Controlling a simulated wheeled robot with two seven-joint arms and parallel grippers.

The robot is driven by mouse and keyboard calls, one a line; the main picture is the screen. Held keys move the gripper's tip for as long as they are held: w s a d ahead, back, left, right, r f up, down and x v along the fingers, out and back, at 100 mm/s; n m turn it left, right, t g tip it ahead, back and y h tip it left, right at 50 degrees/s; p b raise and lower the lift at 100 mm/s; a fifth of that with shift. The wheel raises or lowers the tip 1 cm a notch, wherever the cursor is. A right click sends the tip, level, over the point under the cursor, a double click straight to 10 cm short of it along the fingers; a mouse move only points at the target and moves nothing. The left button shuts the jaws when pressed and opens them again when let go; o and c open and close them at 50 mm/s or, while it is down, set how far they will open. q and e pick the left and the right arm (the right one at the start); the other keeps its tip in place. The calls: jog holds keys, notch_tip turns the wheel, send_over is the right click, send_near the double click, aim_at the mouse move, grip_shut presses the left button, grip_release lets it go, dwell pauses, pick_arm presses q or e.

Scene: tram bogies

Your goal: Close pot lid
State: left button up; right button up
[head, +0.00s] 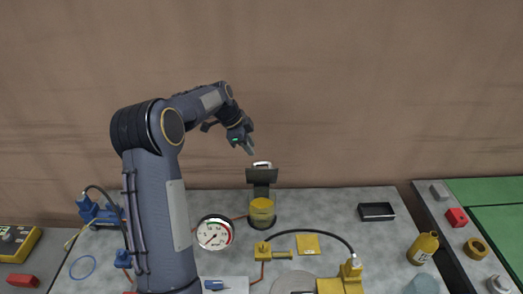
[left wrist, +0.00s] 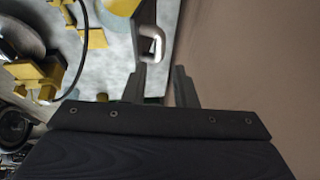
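The pot (head: 262,212) is a yellow cylinder in a dark base, standing on the grey worktop. Its dark lid (head: 262,176) stands raised behind it, with a pale handle (head: 262,164) at its top edge. My left gripper (head: 250,150) is just above and slightly left of the handle in the head view, apart from it. In the left wrist view the handle (left wrist: 152,44) shows ahead of the fingers, and the two fingers (left wrist: 162,76) are spread with nothing between them. My right gripper is not in view.
A round gauge (head: 214,233) stands left of the pot. Yellow fittings with a black hose (head: 320,233) lie in front and right. A black tray (head: 376,211) and a yellow bottle (head: 423,248) are farther right. A brown wall (head: 380,90) rises behind the worktop.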

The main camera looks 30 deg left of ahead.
aim_at(259, 163)
pick_arm(q)
jog(key=b+x, duration=0.3)
jog(key=x, duration=0.4)
jog(key=shift+w+d+f, duration=0.15)
jog(key=shift+d+f, duration=0.05)
jog(key=shift+f, duration=0.05)
grip_shut()
